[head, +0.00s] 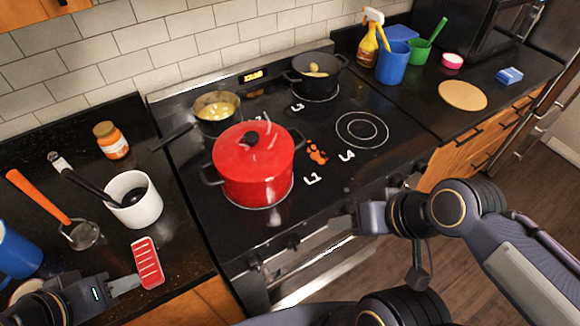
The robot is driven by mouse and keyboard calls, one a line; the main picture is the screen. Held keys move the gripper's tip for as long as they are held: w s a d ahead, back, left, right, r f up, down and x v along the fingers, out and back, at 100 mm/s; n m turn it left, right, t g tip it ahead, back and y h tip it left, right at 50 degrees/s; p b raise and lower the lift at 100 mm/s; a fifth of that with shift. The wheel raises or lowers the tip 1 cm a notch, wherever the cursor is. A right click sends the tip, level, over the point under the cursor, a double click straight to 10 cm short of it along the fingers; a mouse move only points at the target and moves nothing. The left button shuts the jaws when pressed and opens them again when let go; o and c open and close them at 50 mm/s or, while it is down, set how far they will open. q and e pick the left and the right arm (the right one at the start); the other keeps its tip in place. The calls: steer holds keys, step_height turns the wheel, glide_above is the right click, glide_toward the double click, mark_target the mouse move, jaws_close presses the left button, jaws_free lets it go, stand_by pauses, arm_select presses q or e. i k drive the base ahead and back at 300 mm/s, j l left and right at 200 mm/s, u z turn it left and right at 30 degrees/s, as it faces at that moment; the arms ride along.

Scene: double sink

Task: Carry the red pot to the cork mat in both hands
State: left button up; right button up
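The red pot (252,170), lidded and with dark side handles, stands on the front left burner of the stove. The cork mat (462,95) is a round tan disc lying bare on the right counter. My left gripper (132,284) is low over the left counter, beside a red slotted item (147,262) and well apart from the pot. My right gripper (340,224) is in front of the stove's front edge, right of and below the pot, not touching it. The finger gap of either gripper is not clear.
A saucepan (217,108) and a dark pot (316,78) stand on the back burners. The front right burner (362,130) is empty. A blue cup (392,62), spray bottle (369,40) and blue sponge (509,76) are near the mat. A white mug (135,204) stands on the left counter.

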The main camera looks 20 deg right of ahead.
mark_target(463, 94)
steer(key=z, duration=0.25)
steer(key=l+u, duration=0.9)
steer(key=l, duration=0.25)
steer(key=k, duration=0.05)
